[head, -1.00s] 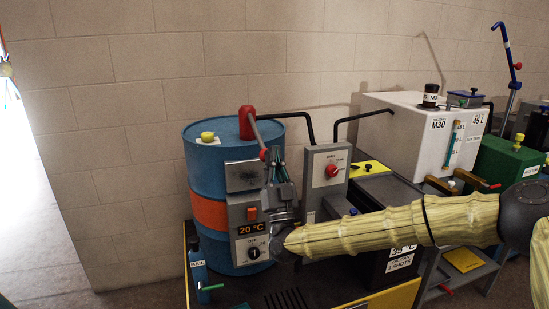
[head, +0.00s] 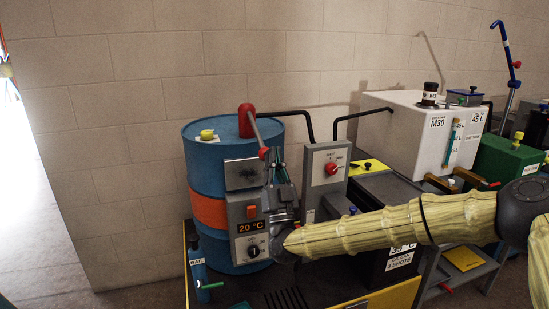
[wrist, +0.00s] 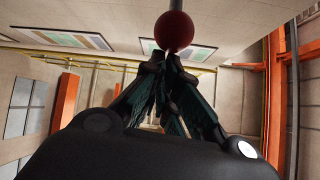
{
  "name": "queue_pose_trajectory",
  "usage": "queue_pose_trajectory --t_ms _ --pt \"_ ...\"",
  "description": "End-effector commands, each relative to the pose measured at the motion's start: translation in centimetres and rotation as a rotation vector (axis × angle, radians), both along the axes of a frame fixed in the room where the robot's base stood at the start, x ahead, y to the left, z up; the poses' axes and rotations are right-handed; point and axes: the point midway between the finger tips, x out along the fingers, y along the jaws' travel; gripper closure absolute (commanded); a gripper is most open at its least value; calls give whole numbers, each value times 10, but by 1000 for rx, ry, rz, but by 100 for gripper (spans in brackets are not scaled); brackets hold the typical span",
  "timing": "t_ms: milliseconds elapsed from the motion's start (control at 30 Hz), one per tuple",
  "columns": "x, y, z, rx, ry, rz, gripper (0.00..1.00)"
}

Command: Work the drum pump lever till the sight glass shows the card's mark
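The blue drum (head: 207,172) with an orange band stands at the left. A red pump head (head: 246,121) sits on its top, and a grey lever slants down from it to a red ball knob (head: 264,153). My gripper (head: 277,156) is beside the knob, pointing up, its fingers drawn together. In the wrist view the red knob (wrist: 174,32) is just beyond the converging fingertips (wrist: 171,58); it does not look enclosed between them. The white tank (head: 402,130) at the right carries a teal sight glass (head: 449,142) with small marks. A label beside it seems to read 45 L.
A grey control box (head: 327,168) with a red knob stands right of the drum, close to my gripper. A temperature panel (head: 252,235) reads 20 °C. A small blue bottle (head: 198,268) stands at the front left. A green box (head: 507,160) is at the right.

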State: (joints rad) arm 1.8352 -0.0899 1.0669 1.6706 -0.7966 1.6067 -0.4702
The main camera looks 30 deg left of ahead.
Motion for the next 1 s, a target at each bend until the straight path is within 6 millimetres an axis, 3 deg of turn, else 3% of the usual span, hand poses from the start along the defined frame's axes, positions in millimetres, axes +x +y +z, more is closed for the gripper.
queue_pose_trajectory --t_ms 67,267,700,1000 --pt "-3 -2 1 -8 5 4 100" --pt "-13 -19 31 2 -4 10 100" --pt "-40 -46 -36 6 -5 6 100" --pt "-49 -52 -55 8 -7 7 100"
